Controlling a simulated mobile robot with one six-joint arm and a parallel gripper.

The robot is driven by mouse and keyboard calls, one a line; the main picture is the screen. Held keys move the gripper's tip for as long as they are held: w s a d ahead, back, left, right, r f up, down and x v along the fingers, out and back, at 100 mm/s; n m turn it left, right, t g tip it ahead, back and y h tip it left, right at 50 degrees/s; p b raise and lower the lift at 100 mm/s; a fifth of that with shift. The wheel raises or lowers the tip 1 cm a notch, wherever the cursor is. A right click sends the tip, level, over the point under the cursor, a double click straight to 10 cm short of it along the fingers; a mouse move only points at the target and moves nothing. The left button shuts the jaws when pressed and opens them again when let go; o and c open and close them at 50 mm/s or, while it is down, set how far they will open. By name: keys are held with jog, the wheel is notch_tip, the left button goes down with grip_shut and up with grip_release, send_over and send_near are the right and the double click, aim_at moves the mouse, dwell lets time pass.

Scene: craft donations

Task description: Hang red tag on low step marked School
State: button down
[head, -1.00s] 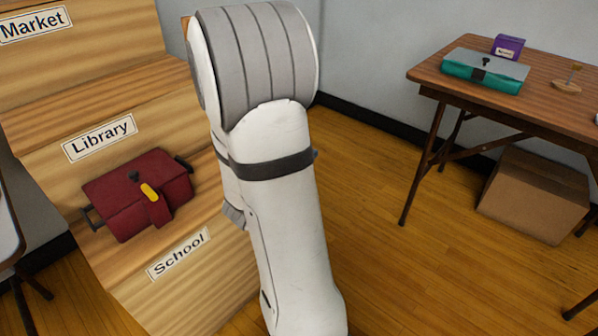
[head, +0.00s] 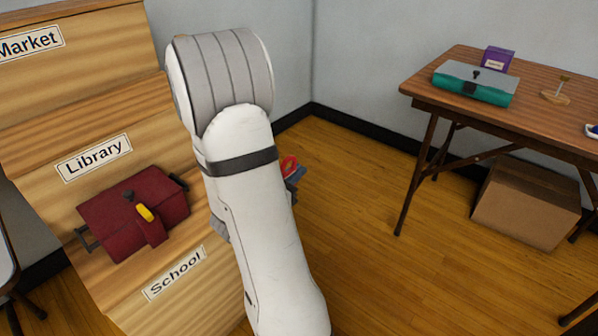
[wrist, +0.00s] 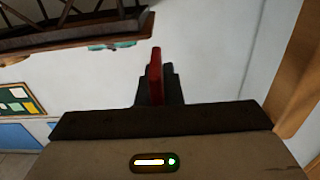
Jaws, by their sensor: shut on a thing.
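My gripper (head: 294,177) shows partly behind my arm in the head view, right of the stepped wooden stand. It is shut on the red tag (head: 289,165), a small part of which shows. In the wrist view the red tag (wrist: 154,76) stands edge-on between the dark fingers. The low step (head: 130,301) carries the School label (head: 174,275) on its front. A dark red box (head: 133,213) with a black knob and side handles sits on that step. My gripper is apart from the box.
Higher steps carry the Library (head: 94,157) and Market (head: 30,43) labels. A folding table (head: 450,104) at right holds a teal box (head: 474,87), a purple box (head: 498,58) and a small wooden stand (head: 556,95). A cardboard box (head: 528,204) lies beneath. Floor between is clear.

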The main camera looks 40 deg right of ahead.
jog(key=w+f, duration=0.1)
jog(key=w, duration=0.6)
jog(key=shift+w+a, duration=0.25)
jog(key=shift+a, duration=0.1)
dwell(0.4)
jog(key=shift+w+a+f, duration=0.1)
jog(key=shift+w+f, duration=0.1)
dwell(0.4)
